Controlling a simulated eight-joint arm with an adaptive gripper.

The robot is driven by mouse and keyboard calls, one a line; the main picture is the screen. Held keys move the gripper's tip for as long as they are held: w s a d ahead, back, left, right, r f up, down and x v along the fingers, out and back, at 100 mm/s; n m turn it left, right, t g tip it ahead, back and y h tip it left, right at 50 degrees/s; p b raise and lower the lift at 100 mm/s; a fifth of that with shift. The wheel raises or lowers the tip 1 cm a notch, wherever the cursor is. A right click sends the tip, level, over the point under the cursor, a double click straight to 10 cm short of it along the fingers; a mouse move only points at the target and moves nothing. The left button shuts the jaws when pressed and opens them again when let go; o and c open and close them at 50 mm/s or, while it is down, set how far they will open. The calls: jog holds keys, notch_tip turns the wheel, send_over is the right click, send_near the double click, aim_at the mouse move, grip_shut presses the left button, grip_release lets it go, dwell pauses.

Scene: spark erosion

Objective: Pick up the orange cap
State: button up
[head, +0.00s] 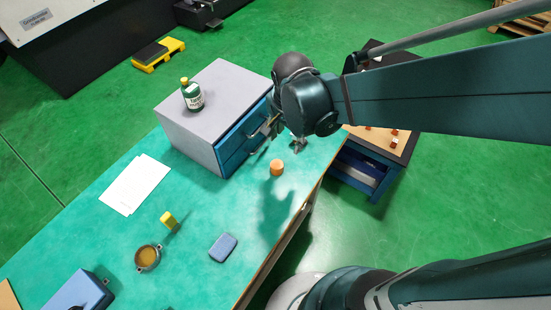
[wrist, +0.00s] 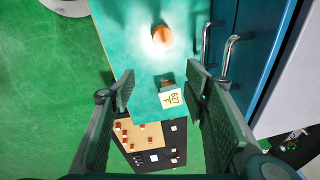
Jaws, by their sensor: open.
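The orange cap (head: 277,167) stands on the green tabletop in front of the blue drawers, near the table's right edge. In the wrist view the orange cap (wrist: 162,36) shows near the top, beyond the fingertips and roughly midway across the gap. My gripper (head: 284,137) is over the table beside the drawer fronts, just above the cap in the head picture. In the wrist view my gripper (wrist: 160,90) has its two fingers wide apart with nothing held between them.
A grey cabinet (head: 215,95) with blue drawers and bar handles (wrist: 230,52) stands close to the cap. A small numbered card (wrist: 171,99) lies between the fingers' view.

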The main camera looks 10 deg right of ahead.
aim_at(277, 164)
jog(key=a+f+m, duration=0.1)
jog(key=f, duration=0.1)
jog(key=a+f+m+g, duration=0.1)
jog(key=f, duration=0.1)
jog(key=w+a+f+m, duration=0.1)
jog(key=f+m, duration=0.1)
jog(key=f, duration=0.1)
jog(key=shift+w+a+g+h, duration=0.1)
jog(key=shift+g+h, duration=0.2)
jog(key=shift+h, duration=0.1)
jog(key=shift+a+f+m, duration=0.25)
jog(key=shift+f+m, duration=0.25)
jog(key=shift+f, duration=0.2)
jog(key=shift+f, duration=0.15)
jog(key=shift+d+f, duration=0.15)
jog(key=shift+f, duration=1)
jog(key=shift+f+b, duration=0.15)
jog(key=shift+b, duration=0.15)
jog(key=shift+w+d+f+b, duration=0.15)
jog(key=shift+f+b, duration=0.6)
jog(key=shift+f, duration=1.7)
jog(key=shift+c, duration=0.3)
jog(key=c, duration=0.8)
